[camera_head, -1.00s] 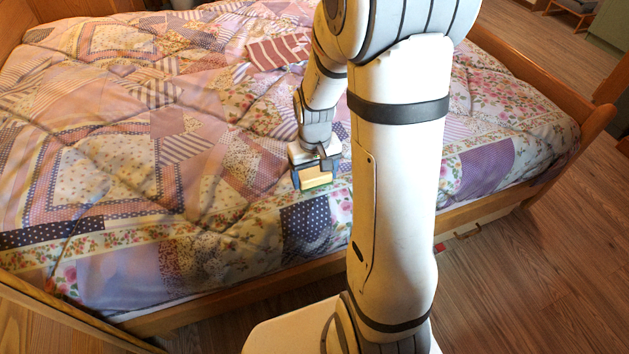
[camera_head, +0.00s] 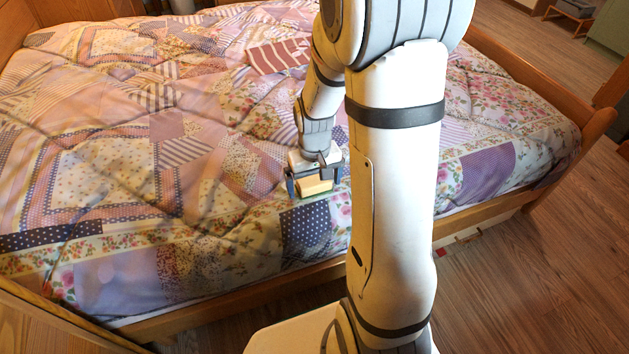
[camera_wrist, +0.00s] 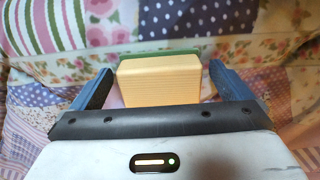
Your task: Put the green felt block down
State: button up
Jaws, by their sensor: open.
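The felt block (camera_wrist: 160,80) sits between the fingers of my gripper (camera_wrist: 160,92) in the wrist view. Its near face is pale yellow and ribbed, with a green edge (camera_wrist: 160,53) along its far side. Gaps show between the block and both blue fingers, so my gripper is open around it. In the head view my gripper (camera_head: 314,184) is low over the near part of the bed, with the block (camera_head: 314,186) between its fingers. The block appears to rest on the quilt (camera_head: 120,165), though its underside is hard to see.
The patchwork quilt is uneven and covers the bed. A wooden bed frame (camera_head: 250,292) runs along the near side, and a footboard (camera_head: 530,75) stands at the right. My own arm hides part of the quilt. Open wooden floor (camera_head: 520,290) lies at the lower right.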

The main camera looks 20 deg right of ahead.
aim_at(315, 181)
notch_tip(315, 181, up, 12)
jog(key=p, duration=0.5)
jog(key=s+a+r, duration=0.2)
jog(key=s+r, duration=0.1)
jog(key=s, duration=0.3)
jog(key=s+a+r+t, duration=0.1)
jog(key=s+a+r, duration=0.1)
jog(key=s+r, duration=0.2)
jog(key=s, duration=0.3)
jog(key=shift+r, duration=0.1)
